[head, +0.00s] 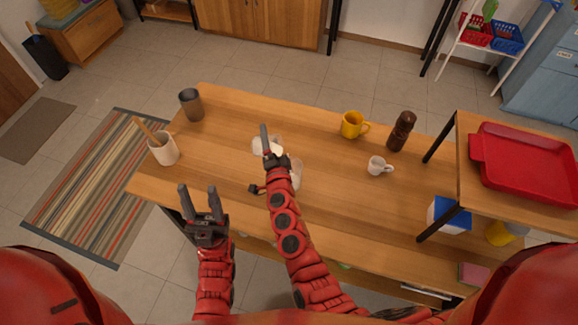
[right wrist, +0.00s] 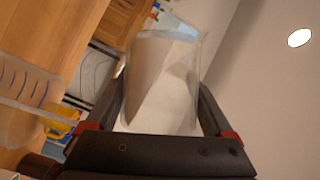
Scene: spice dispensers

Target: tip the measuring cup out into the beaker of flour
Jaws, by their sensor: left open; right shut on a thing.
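My right gripper (head: 269,146) is shut on a clear cup, the measuring cup (right wrist: 165,80), with white powder in it. The cup shows partly beside the fingers in the head view (head: 263,147). In the wrist view it looks tilted relative to the standing vessel; its exact angle is hard to tell. A clear vessel with dark graduation lines, the beaker (right wrist: 28,90), stands just beside it, cut by the left edge. In the head view the beaker (head: 297,172) is right of my right gripper, partly hidden by it. My left gripper (head: 201,200) is open and empty at the table's front edge.
On the table (head: 330,215) stand a grey cup (head: 191,105), a pale crock (head: 163,150) with wooden utensils, a yellow mug (head: 352,125), a brown grinder (head: 401,131) and a small white mug (head: 378,166). A raised shelf with a red tray (head: 525,165) is at right. The front middle is clear.

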